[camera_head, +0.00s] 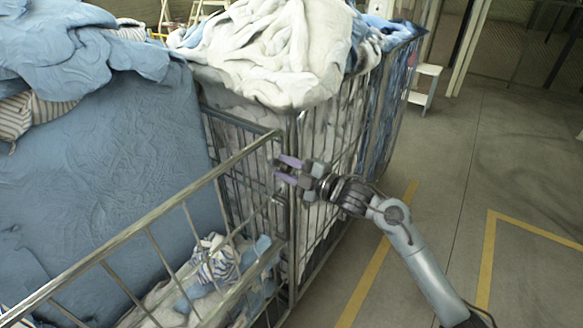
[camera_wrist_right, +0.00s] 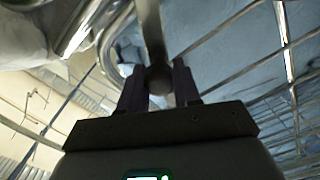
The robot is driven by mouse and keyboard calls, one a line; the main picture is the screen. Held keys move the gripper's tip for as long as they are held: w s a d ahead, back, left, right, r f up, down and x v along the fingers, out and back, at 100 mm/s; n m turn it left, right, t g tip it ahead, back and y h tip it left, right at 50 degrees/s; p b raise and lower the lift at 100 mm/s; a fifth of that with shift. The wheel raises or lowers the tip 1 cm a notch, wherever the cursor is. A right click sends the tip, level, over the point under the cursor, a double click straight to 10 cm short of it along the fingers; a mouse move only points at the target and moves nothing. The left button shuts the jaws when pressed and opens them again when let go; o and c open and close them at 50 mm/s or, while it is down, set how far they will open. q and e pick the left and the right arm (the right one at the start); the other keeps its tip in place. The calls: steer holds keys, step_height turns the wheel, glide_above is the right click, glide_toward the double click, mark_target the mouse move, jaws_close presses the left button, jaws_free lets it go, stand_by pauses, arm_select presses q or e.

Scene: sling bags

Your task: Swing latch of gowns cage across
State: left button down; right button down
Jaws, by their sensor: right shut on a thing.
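The gowns cage (camera_head: 230,158) is a metal wire cage full of blue and white cloth. My right gripper (camera_head: 284,169) is at the cage's corner post, near the end of the top rail of the low front panel. In the right wrist view, my right gripper (camera_wrist_right: 160,88) has its purple fingers on either side of the rounded end of a dark metal bar, which looks like the latch (camera_wrist_right: 152,35). The fingers are shut on it. In the head view the latch is too small and hidden by the fingers to make out. My left gripper is not in view.
White cloth (camera_head: 270,50) spills over the cage top, and a large blue cloth bulk (camera_head: 100,150) fills the left. Striped cloth (camera_head: 215,262) lies low inside. The floor (camera_head: 450,220) on the right is clear, with yellow lines. A white step stool (camera_head: 427,85) stands behind.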

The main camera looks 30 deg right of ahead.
steer(key=f+n+b, duration=0.1)
steer(key=a+f+n+b, duration=0.1)
steer(key=b, duration=0.1)
steer(key=f+n+b, duration=0.1)
steer(key=n, duration=0.1)
steer(key=shift+s+a+f+b, duration=0.15)
steer(key=shift+s+f+b, duration=0.2)
steer(key=shift+a+f+n+b, duration=0.1)
steer(key=shift+f+n+b, duration=0.6)
steer(key=shift+n+b, duration=0.3)
steer(key=c, duration=0.8)
jaws_free()
steer(key=shift+f, duration=0.1)
steer(key=shift+s, duration=0.1)
